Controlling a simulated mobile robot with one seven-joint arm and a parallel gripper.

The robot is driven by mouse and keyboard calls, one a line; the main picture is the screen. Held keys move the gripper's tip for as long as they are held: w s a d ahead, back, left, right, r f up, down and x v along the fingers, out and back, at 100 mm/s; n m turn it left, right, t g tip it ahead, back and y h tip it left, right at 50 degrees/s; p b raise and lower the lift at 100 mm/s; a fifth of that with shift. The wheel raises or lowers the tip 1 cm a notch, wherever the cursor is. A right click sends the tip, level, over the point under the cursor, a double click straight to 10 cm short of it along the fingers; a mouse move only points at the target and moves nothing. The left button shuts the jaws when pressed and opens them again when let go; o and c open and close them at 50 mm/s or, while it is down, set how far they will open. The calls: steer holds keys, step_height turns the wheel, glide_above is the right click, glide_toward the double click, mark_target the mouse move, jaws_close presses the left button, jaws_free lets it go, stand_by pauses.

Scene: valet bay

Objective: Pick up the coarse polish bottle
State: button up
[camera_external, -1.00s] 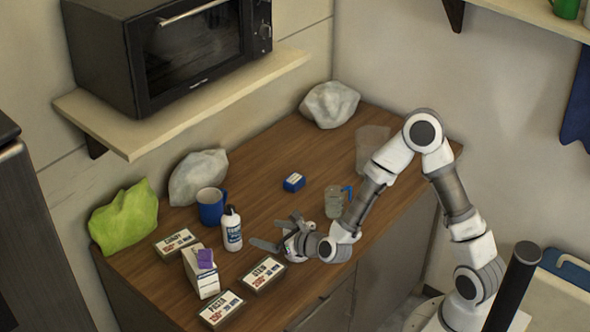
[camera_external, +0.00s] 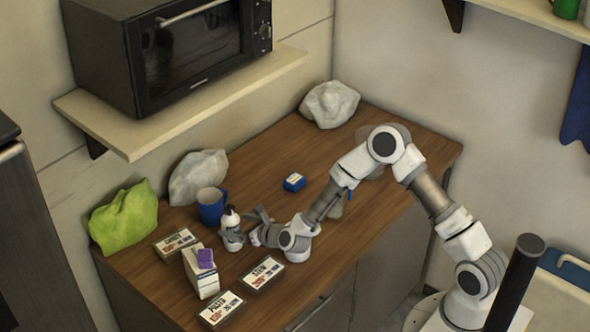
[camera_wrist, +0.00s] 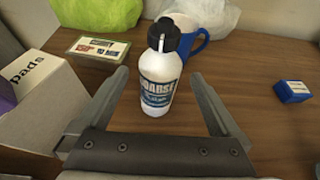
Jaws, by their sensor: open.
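The coarse polish bottle (camera_wrist: 159,75) is white with a black cap and a blue label reading "COARSE". It stands upright on the wooden counter. In the external view the bottle (camera_external: 231,222) is partly covered by a finger of my gripper (camera_external: 248,226). In the wrist view my gripper (camera_wrist: 160,98) is open, with one finger on each side of the bottle. The bottle stands between and a little beyond the fingertips, with gaps at both sides. I see no contact.
A blue mug (camera_external: 210,206) stands just behind the bottle. A white box with a purple item on it (camera_external: 201,271) stands left of my gripper. Labelled cases lie around: one (camera_external: 176,244) behind, others (camera_external: 262,275) in front. A small blue box (camera_external: 294,182) sits to the right.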

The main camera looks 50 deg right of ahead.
steer(key=shift+x, duration=1.7)
steer(key=shift+s, duration=0.1)
steer(key=shift+c, duration=0.3)
jaws_close()
